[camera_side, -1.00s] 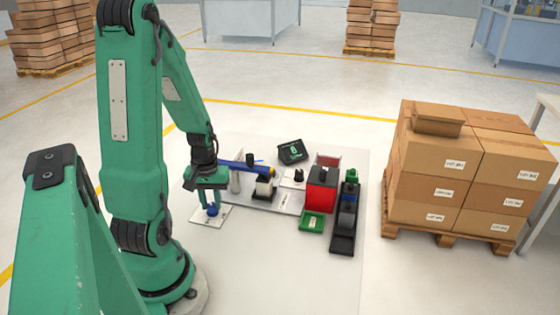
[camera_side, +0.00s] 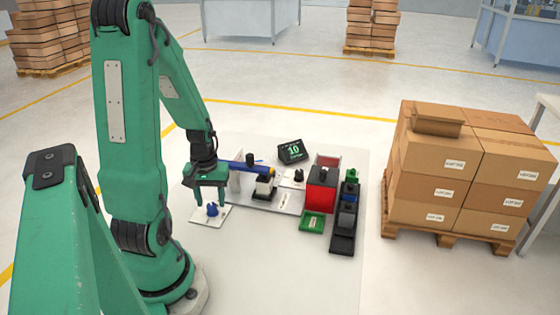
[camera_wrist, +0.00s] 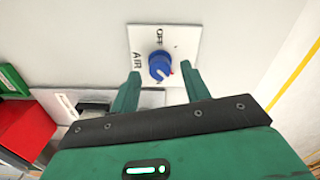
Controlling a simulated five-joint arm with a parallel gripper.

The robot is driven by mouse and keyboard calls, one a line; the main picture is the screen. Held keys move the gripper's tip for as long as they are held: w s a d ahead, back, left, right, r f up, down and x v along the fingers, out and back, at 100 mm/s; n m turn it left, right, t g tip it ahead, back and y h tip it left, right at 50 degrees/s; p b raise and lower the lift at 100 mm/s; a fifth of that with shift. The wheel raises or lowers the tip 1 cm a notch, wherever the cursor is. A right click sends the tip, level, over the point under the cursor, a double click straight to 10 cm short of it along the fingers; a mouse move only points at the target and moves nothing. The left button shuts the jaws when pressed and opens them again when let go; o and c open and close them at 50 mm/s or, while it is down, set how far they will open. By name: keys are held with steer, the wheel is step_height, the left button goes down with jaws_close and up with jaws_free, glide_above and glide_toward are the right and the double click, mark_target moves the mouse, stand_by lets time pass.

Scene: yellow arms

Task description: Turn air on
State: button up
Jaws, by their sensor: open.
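The air knob (camera_side: 212,210) is a round blue knob on a white square plate (camera_side: 224,216), left of the bench equipment. I cannot tell surely where the knob points. My gripper (camera_side: 211,197) is above the knob, fingers pointing down, open and empty. In the wrist view my gripper (camera_wrist: 161,72) has one finger on each side of the knob, with visible gaps.
A dark display (camera_side: 292,151) shows a green 10. Right of the knob stand a blue arm-like piece (camera_side: 240,166), a red block (camera_side: 321,190), a green tray (camera_side: 312,221) and a black rail (camera_side: 343,242). Boxes on a pallet (camera_side: 455,165) stand further right. The mat's front is clear.

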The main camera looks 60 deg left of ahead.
mark_target(214, 205)
steer(key=shift+r, duration=3.4)
steer(key=shift+w+d+r, duration=0.25)
steer(key=shift+w, duration=0.05)
steer(key=w+d+r+m+t, duration=0.2)
steer(key=d+r+m, duration=0.4)
steer(key=d, duration=0.4)
steer(key=w+d+r+m+t, duration=0.2)
steer(key=d+r+m, duration=0.3)
steer(key=d+r, duration=0.3)
steer(key=shift+d+r+m+t, duration=0.2)
steer(key=shift+d+m+t, duration=0.2)
steer(key=shift+d+t, duration=0.6)
